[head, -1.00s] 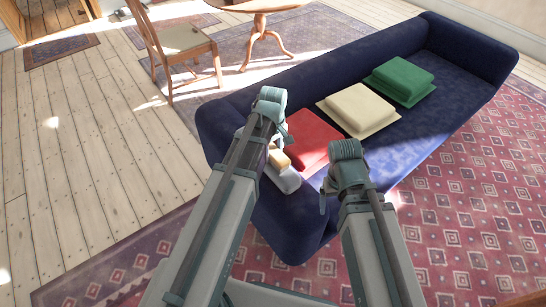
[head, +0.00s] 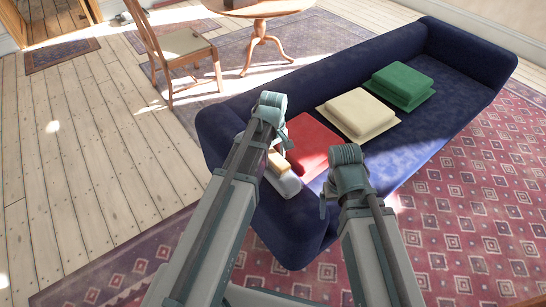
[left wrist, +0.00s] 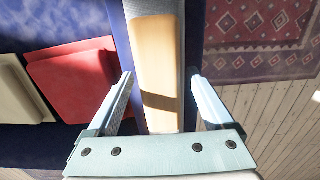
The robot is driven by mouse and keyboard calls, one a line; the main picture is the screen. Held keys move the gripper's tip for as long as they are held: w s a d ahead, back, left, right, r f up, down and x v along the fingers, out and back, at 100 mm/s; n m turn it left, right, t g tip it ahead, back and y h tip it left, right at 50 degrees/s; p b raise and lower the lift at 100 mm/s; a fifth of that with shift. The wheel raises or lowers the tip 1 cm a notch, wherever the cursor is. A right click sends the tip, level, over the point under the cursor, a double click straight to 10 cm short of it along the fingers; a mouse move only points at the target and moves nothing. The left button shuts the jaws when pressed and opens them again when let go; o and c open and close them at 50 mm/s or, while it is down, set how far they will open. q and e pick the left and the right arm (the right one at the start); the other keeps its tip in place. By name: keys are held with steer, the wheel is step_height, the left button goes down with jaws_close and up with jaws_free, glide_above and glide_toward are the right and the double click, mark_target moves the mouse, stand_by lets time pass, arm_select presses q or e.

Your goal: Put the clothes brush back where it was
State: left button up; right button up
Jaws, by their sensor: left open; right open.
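A tan, wood-coloured block (head: 280,163), which looks like the clothes brush, lies at the near-left end of the sofa, next to a pale rounded thing (head: 285,183). My left gripper (head: 281,140) is above it, partly hidden by its own arm. In the left wrist view the tan block (left wrist: 158,62) runs lengthwise between the two open fingers of my left gripper (left wrist: 160,80), with a gap on each side and a shadow across it. Its bristles do not show. My right gripper (head: 325,196) is open and empty over the near side of the sofa.
The blue sofa (head: 428,128) carries a red cushion (head: 309,146) close beside my left gripper, then a cream cushion (head: 357,110) and a green cushion (head: 403,82). A wooden chair (head: 188,45) and round table (head: 262,8) stand behind. The wooden floor at left is clear.

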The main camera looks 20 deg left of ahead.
mark_target(273, 155)
arm_select(q)
step_height(273, 155, up, 12)
steer(key=p, duration=1.1)
steer(key=shift+p, duration=0.4)
steer(key=shift+f, duration=0.1)
step_height(273, 155, down, 12)
steer(key=b, duration=1.2)
